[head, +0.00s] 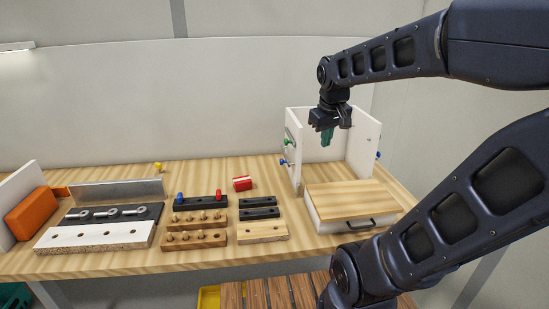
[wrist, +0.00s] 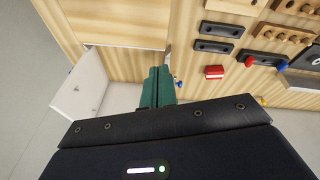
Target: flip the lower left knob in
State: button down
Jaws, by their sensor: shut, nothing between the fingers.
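The white cabinet's left side panel (head: 294,150) carries a green knob (head: 287,142) higher up and a blue knob (head: 284,162) lower down, both sticking out to the left. Another blue knob (head: 378,154) is on the outside of the right side panel (head: 362,140). My gripper (head: 327,138) hangs between the two panels, above the cabinet, with its green fingers pointing down, shut and empty. In the wrist view the fingers (wrist: 157,85) are together, and a blue knob (wrist: 178,83) shows just to their right. The fingers are apart from the knobs in the head view.
A wooden-topped drawer box (head: 350,195) with a dark handle stands in front of the panels. Peg blocks (head: 195,238), black bars (head: 259,213) and a red-and-white box (head: 242,183) lie left of it. An orange block (head: 31,213) is at the far left.

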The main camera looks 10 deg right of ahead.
jog(key=w+a+f+n+g+h, duration=0.1)
jog(key=w+a+f+n, duration=0.2)
jog(key=w+a, duration=0.3)
jog(key=w+a+f+n+g+h, duration=0.1)
jog(key=w+a+f+n, duration=0.2)
jog(key=w, duration=0.9)
jog(key=w+a+f+n+g+h, duration=0.1)
jog(key=w+a+f+n, duration=0.3)
jog(key=w+a+n, duration=0.3)
jog(key=w+a, duration=0.2)
jog(key=a, duration=0.1)
jog(key=shift+w+n+h, duration=0.3)
jog(key=shift+w+n, duration=0.05)
jog(key=shift+n, duration=0.05)
jog(key=d+f, duration=0.7)
jog(key=f, duration=0.2)
jog(key=shift+s+d+f, duration=0.2)
jog(key=shift+s+d, duration=0.05)
jog(key=shift+d, duration=0.05)
